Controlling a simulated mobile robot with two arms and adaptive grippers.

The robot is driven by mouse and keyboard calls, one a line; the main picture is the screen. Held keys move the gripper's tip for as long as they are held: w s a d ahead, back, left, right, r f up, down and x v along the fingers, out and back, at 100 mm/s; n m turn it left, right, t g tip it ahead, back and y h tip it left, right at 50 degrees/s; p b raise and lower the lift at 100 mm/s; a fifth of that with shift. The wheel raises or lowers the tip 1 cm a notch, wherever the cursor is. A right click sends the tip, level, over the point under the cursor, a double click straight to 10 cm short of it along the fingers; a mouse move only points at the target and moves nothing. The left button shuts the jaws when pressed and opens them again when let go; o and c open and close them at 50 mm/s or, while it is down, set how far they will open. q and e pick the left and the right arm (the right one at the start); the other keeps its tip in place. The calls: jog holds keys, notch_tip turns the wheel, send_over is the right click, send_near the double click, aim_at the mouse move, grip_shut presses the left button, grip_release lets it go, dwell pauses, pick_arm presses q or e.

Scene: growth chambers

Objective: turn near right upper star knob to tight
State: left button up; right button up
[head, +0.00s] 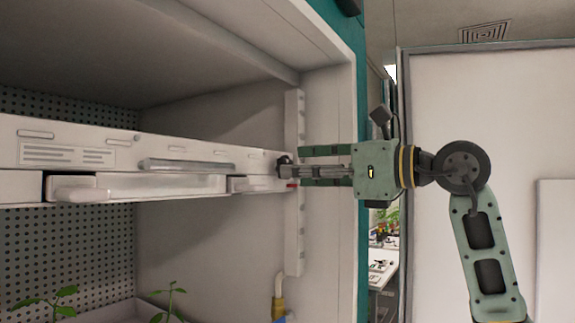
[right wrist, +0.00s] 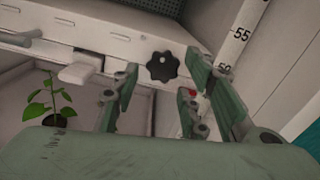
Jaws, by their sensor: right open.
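The star knob (right wrist: 162,66) is black and lobed, with a small pale dot near its top. It sits on the white front face of the shelf unit (right wrist: 95,38), near its right end. In the head view the knob (head: 284,160) is a small dark shape at the unit's right end, partly hard to make out. My right gripper (head: 303,166) reaches in from the right with its fingers spread. In the right wrist view the knob shows between and beyond the open fingers (right wrist: 160,88), with nothing held. My left gripper is not in view.
A white upright (head: 294,240) stands behind the unit's right end; a numbered scale (right wrist: 243,35) shows there. A small red mark (head: 292,185) is below the knob. The chamber's teal-edged side wall (head: 340,240) is close to the right gripper. Seedlings (head: 60,298) grow below.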

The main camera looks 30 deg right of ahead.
jog(key=shift+x, duration=1.2)
jog(key=shift+s, duration=0.25)
jog(key=shift+c, duration=1.4)
jog(key=shift+f, duration=0.1)
jog(key=c, duration=0.4)
jog(key=shift+c, duration=1.4)
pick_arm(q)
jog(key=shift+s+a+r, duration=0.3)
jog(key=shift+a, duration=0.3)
pick_arm(e)
jog(key=shift+f, duration=0.1)
